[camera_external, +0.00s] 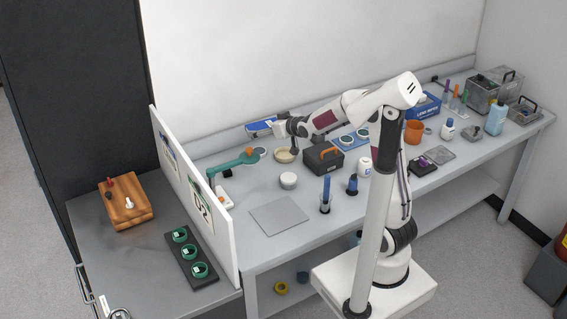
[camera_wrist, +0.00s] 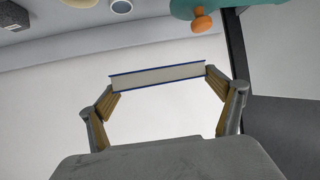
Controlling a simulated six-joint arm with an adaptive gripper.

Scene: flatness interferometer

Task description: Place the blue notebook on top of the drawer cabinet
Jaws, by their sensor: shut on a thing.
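The blue notebook (camera_external: 260,127) is held up in front of the back wall, above the rear of the bench. My gripper (camera_external: 275,128) is shut on it. In the wrist view the notebook (camera_wrist: 157,76) spans the gap between my two fingertips, with its pale page edge and thin blue covers facing the camera. It is slightly tilted there.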

